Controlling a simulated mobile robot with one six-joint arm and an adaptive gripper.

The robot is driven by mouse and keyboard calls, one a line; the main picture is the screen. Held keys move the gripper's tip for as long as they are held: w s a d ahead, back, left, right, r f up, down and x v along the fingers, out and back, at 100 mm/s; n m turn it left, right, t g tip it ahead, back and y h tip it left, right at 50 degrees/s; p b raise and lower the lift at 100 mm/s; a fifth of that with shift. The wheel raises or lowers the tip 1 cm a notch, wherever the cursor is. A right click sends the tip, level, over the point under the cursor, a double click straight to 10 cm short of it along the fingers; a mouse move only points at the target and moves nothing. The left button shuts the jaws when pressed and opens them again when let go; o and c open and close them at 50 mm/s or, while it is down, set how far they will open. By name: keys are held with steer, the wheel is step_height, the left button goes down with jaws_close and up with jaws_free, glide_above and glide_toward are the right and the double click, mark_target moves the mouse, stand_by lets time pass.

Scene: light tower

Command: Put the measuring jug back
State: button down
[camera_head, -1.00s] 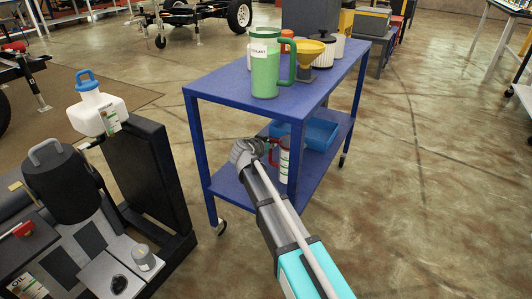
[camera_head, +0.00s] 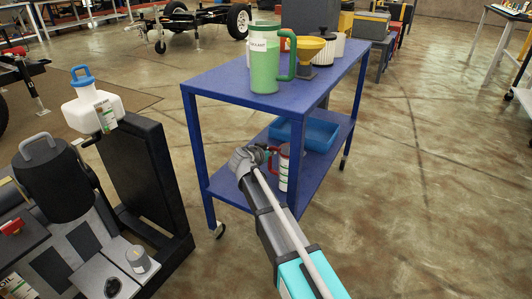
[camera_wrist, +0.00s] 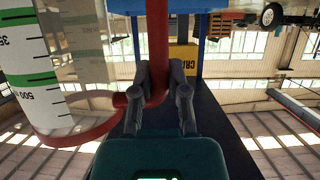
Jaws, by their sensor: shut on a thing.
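The measuring jug (camera_head: 284,168) is a clear cylinder with green marks, a red rim and a red handle. It is upright at the lower shelf (camera_head: 228,191) of the blue cart, partly behind the front leg. My gripper (camera_head: 262,154) reaches in under the top shelf from the left. In the wrist view, which is upside down, my gripper (camera_wrist: 158,82) is shut on the red handle (camera_wrist: 158,35), and the jug body (camera_wrist: 55,65) fills the left side. I cannot tell whether the jug's base touches the shelf.
A blue bin (camera_head: 318,134) sits on the lower shelf behind the jug. A black machine with a white container (camera_head: 82,118) stands at left. Floor at right is clear.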

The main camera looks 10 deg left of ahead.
steer(key=shift+f, duration=0.2)
steer(key=c, duration=0.6)
jaws_free()
steer(key=shift+c, duration=0.2)
steer(key=shift+r, duration=0.25)
steer(key=p+v, duration=0.4)
steer(key=v, duration=0.8)
